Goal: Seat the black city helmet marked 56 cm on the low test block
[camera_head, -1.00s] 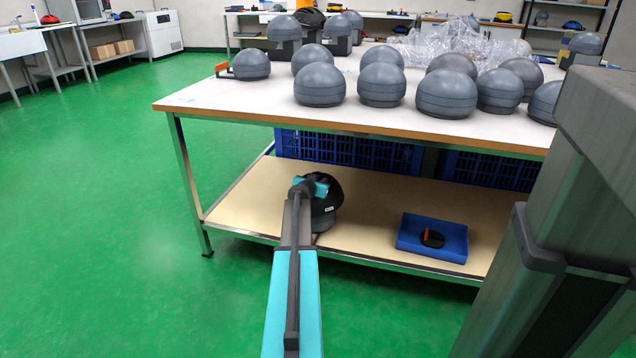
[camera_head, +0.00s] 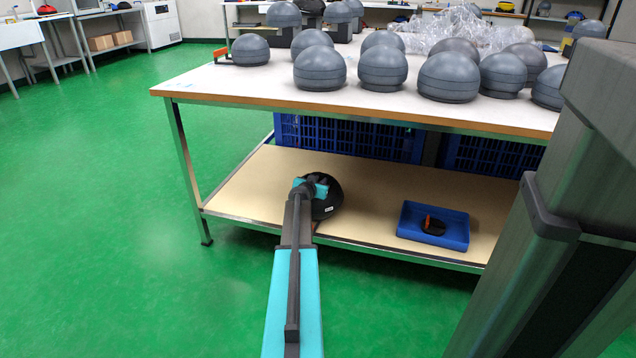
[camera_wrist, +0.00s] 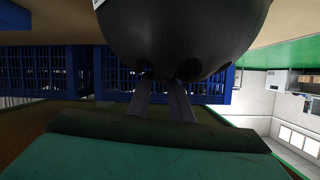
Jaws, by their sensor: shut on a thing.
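The black city helmet (camera_head: 327,202) is at the lower shelf of the table, near its front left part, with a small white label on its side. My gripper (camera_head: 318,186) is shut on its edge. In the wrist view, the fingers (camera_wrist: 162,103) meet the dark rim of the helmet (camera_wrist: 185,35), which fills the top of the picture. The 56 cm mark is too small to read. Several grey domed test blocks stand on the table top; a low one (camera_head: 250,50) is at the left end beside an orange piece. I cannot tell which is the low test block meant.
The white table top (camera_head: 215,90) overhangs the lower shelf (camera_head: 370,205). Blue crates (camera_head: 350,137) stand at the back of the shelf. A blue tray (camera_head: 455,232) with a dark item lies right of the helmet. Clear plastic wrap (camera_head: 455,25) lies behind the domes. Green floor is free at left.

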